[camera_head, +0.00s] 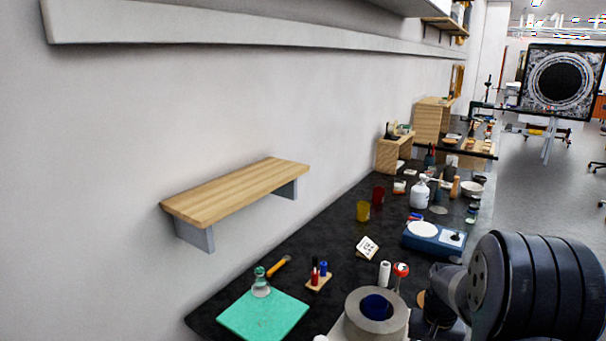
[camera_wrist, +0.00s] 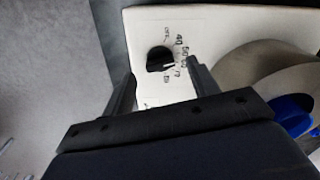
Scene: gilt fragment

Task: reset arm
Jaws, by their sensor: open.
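My gripper (camera_wrist: 161,69) shows in the wrist view with its two dark fingers spread apart. A black dial knob (camera_wrist: 159,59) on a white panel (camera_wrist: 215,35) with printed numbers appears between the fingertips. Whether the fingers touch the knob cannot be told; nothing is seen clamped. In the head view my dark arm fills the lower right, and the gripper's fingers cannot be made out there. The panel's device, a white body with a grey round bath (camera_head: 360,318) and a blue inside (camera_head: 376,305), stands at the bottom of that view.
On the dark bench are a green mat (camera_head: 255,318) with a flask (camera_head: 261,283), a small rack (camera_head: 319,281), a white card (camera_head: 367,247), a blue scale (camera_head: 432,240), yellow (camera_head: 363,211) and red (camera_head: 379,195) cups and a white bottle (camera_head: 419,194). A wooden shelf (camera_head: 235,192) juts from the wall.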

